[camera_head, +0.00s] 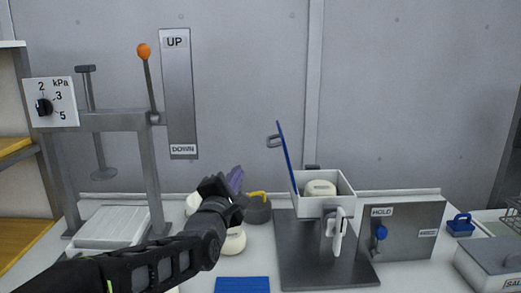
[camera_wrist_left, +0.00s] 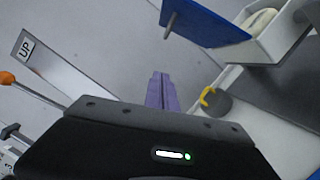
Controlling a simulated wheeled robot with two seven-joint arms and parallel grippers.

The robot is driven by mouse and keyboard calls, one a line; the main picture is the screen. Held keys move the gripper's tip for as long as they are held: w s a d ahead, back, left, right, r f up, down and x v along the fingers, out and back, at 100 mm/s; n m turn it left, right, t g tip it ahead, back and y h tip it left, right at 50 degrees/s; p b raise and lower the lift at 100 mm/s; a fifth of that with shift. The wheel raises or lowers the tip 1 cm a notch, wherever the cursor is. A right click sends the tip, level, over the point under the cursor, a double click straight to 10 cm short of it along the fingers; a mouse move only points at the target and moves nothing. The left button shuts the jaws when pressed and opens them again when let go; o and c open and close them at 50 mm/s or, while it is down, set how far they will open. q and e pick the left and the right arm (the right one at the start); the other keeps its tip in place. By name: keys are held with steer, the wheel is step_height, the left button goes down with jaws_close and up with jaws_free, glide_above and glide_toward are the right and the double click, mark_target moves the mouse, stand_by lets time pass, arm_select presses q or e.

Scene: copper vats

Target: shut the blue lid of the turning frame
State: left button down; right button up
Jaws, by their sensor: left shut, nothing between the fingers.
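The blue lid (camera_head: 285,153) stands upright, open, at the left edge of the white box of the turning frame (camera_head: 321,205). A grey handle loop sticks out from the lid to the left. A round cream-coloured thing (camera_head: 320,188) sits in the box. My left gripper (camera_head: 236,178) has purple fingers and is shut and empty, to the left of the lid and apart from it. In the left wrist view the fingers (camera_wrist_left: 160,92) are together, and the lid (camera_wrist_left: 205,22) shows above and to their right. My right gripper is not in view.
A press stand with an orange-knobbed lever (camera_head: 144,51) and an UP/DOWN plate is at left. A grey pot with a yellow handle (camera_head: 257,207) is behind my left gripper. A HOLD panel (camera_head: 402,231) stands right of the frame. A blue mat (camera_head: 242,285) lies in front.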

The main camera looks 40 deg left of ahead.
arm_select(q)
steer(key=w+a+r+p, duration=0.1)
steer(key=w+r+p, duration=0.2)
steer(key=w, duration=0.8)
steer(key=shift+w+p, duration=0.15)
steer(key=shift+p, duration=0.75)
steer(key=shift+r, duration=0.1)
